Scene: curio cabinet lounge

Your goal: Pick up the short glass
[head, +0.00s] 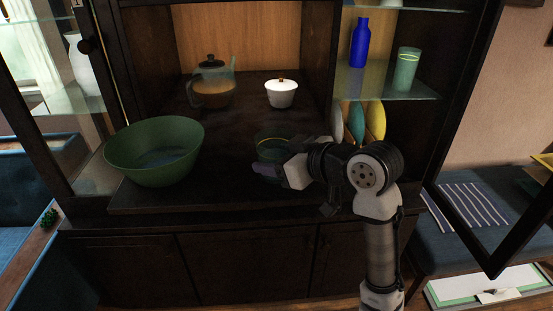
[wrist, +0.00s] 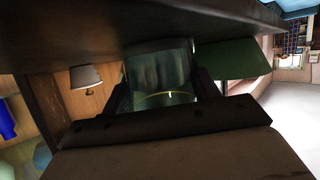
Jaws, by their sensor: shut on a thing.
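The short glass (head: 270,147) is greenish and see-through with a yellow line near its rim. It is at the front of the cabinet's dark middle shelf. My gripper (head: 268,170) reaches it from the right in the head view and is shut on it. In the wrist view the glass (wrist: 160,75) sits between the two dark fingers (wrist: 165,95). The glass's lower part is partly hidden by my gripper in the head view. I cannot tell whether its base touches the shelf.
A large green bowl (head: 153,152) stands left on the shelf (head: 225,190). A teapot (head: 211,84) and a white lidded bowl (head: 281,94) stand behind. To the right are upright plates (head: 375,121), and above them a blue bottle (head: 360,43) and a taller green glass (head: 406,69) on a glass shelf.

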